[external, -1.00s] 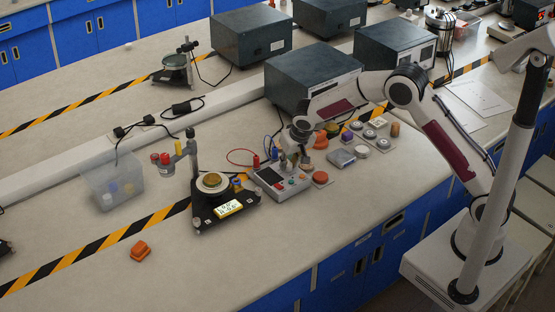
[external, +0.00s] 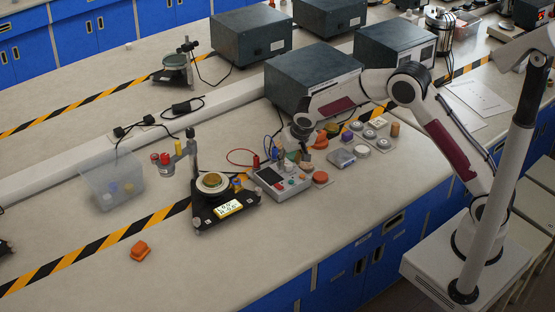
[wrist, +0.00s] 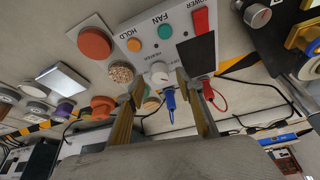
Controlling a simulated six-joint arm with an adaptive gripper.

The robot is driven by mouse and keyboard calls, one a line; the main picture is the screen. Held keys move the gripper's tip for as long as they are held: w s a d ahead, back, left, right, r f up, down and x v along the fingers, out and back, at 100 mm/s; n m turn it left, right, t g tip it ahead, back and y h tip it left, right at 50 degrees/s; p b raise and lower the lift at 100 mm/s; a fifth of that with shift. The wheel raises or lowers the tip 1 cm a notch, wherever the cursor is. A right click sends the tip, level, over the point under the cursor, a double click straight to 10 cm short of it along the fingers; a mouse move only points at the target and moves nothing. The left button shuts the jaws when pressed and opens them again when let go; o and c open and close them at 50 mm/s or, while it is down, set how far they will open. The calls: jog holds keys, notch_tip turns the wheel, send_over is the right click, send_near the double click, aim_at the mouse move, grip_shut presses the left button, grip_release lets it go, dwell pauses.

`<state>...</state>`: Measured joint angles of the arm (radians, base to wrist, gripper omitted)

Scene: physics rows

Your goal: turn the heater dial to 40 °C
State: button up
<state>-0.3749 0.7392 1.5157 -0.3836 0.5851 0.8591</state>
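The heater dial (wrist: 159,72), a pale knob beside the printed word HEATER, sits on the grey control box (wrist: 142,22). In the wrist view my gripper (wrist: 160,85) has its two tan fingers apart, one on each side of the dial, with a visible gap. I cannot tell whether a fingertip touches it. The dial's pointer and its temperature setting are not readable. In the external view the control box (external: 268,183) stands on the bench and my gripper (external: 297,160) is low over its back right end, where the dial is hard to make out.
A blue plug (wrist: 170,101) and red plug (wrist: 208,90) with leads are close by the fingers. A red round button (wrist: 95,43) and speckled disc (wrist: 121,73) lie beside the box.

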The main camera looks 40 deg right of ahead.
jog(key=v, duration=1)
jog(key=shift+r, duration=0.35)
jog(key=shift+s, duration=0.1)
jog(key=s+d+f+n+g, duration=0.2)
jog(key=s+d+n, duration=0.1)
jog(key=s, duration=0.5)
jog(key=s+d+r+t, duration=0.1)
jog(key=s+d+r, duration=0.3)
jog(key=s, duration=0.5)
jog(key=s+d+r+t, duration=0.1)
jog(key=s+d+r, duration=0.4)
jog(key=s, duration=0.5)
jog(key=s+d+r+t, duration=0.1)
jog(key=s+d+r, duration=0.4)
jog(key=s+d, duration=0.3)
jog(key=shift+s+m+y, duration=0.4)
jog(key=shift+s, duration=0.8)
